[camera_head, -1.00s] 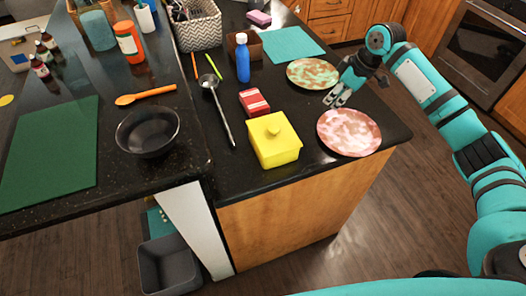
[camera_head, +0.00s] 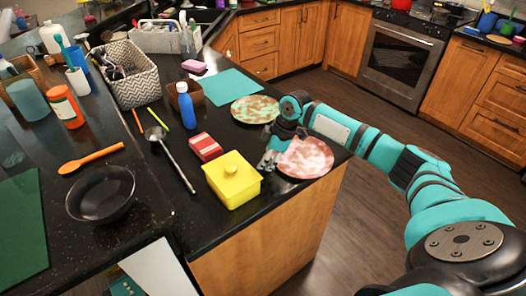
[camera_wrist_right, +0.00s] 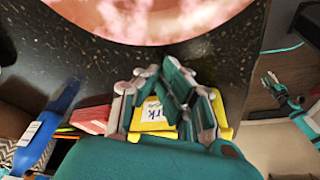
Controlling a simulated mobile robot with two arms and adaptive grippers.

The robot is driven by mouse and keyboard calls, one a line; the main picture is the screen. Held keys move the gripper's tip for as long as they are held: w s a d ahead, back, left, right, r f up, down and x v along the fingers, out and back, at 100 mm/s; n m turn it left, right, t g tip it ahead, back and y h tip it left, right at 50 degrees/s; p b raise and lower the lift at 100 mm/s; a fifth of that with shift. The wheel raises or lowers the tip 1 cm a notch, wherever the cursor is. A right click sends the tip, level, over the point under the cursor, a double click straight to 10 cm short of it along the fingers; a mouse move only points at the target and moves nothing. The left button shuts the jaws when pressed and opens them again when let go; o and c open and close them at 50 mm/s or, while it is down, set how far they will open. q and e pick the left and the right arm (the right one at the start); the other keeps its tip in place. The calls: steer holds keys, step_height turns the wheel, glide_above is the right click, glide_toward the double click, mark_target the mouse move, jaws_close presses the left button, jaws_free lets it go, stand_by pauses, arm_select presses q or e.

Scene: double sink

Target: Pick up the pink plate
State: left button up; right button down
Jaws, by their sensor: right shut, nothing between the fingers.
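The pink plate (camera_head: 307,158), mottled pink and white, lies flat near the right edge of the black counter. My right gripper (camera_head: 268,162) is at the plate's left side, between it and the yellow lidded box (camera_head: 232,182). The gripper is shut and empty. In the right wrist view the plate (camera_wrist_right: 150,18) fills the top, just beyond the fingers (camera_wrist_right: 175,75); I cannot tell whether they touch its rim. The yellow box (camera_wrist_right: 155,118) shows behind the fingers.
A green-brown mottled plate (camera_head: 256,110) lies behind the gripper. A red-and-white box (camera_head: 205,147), a blue bottle (camera_head: 186,106) and a ladle (camera_head: 170,155) stand or lie to the left. The counter drops off to the floor (camera_head: 370,190) right of the pink plate.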

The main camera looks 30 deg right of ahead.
mark_target(287, 170)
steer(key=shift+s+d, duration=0.65)
steer(key=shift+d, duration=0.1)
steer(key=shift+s+d, duration=0.1)
steer(key=s+d, duration=0.1)
steer(key=s+d+p, duration=0.1)
steer(key=d, duration=0.1)
steer(key=s+d+p, duration=0.1)
steer(key=d, duration=0.1)
arm_select(q)
steer(key=r, duration=0.1)
steer(key=d+r, duration=0.1)
steer(key=r, duration=0.1)
steer(key=shift+w, duration=0.1)
arm_select(e)
steer(key=shift+w+a, duration=0.1)
